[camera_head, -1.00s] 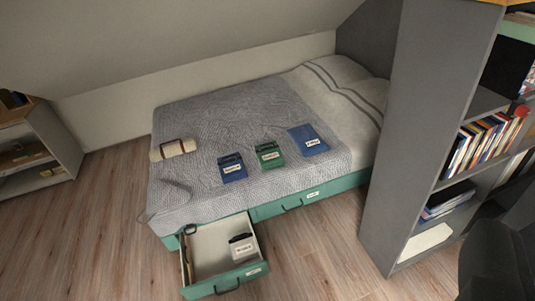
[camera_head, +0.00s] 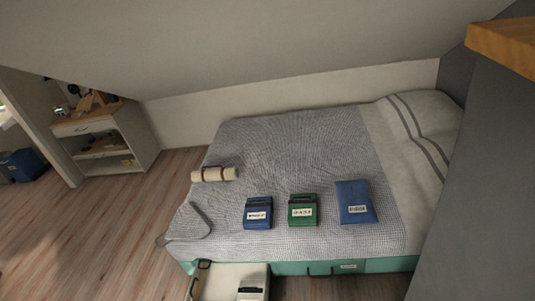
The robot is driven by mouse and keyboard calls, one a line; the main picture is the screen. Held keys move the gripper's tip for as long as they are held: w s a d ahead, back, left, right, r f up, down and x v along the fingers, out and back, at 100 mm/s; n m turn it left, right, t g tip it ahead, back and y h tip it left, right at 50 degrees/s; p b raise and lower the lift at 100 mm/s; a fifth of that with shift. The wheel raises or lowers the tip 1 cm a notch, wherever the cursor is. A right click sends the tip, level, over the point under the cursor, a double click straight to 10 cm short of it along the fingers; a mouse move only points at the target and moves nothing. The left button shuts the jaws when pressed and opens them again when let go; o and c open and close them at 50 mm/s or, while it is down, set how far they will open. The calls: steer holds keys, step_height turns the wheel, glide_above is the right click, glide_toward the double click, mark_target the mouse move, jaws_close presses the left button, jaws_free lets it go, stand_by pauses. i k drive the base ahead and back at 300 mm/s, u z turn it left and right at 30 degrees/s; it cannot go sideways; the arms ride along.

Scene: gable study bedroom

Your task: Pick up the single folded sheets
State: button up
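Three labelled bundles lie in a row on the bed (camera_head: 290,150). They are a blue one with a dark strap or handle (camera_head: 258,205), a similar green one (camera_head: 303,202), and a flatter, plain blue one (camera_head: 354,193) at the right. A pale item with a dark top (camera_head: 252,283) lies in the open drawer (camera_head: 213,284) under the bed, cut off by the lower picture edge. The labels are too small to read, so I cannot tell which is the single folded sheets. My gripper is not in view.
A cream roll with dark straps (camera_head: 214,174) lies at the bed's left. A grey panel (camera_head: 480,190) closes off the right, with a wooden edge (camera_head: 505,45) above. A low shelf unit (camera_head: 110,145) stands at the back left. The wooden floor (camera_head: 110,220) at left is clear.

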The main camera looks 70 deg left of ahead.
mark_target(259, 212)
steer(key=u, duration=0.6)
steer(key=i, duration=1.2)
steer(key=u, duration=0.9)
steer(key=i, duration=0.35)
steer(key=u, duration=0.2)
steer(key=k, duration=0.9)
steer(key=u, duration=0.15)
steer(key=i, duration=0.9)
steer(key=z, duration=0.05)
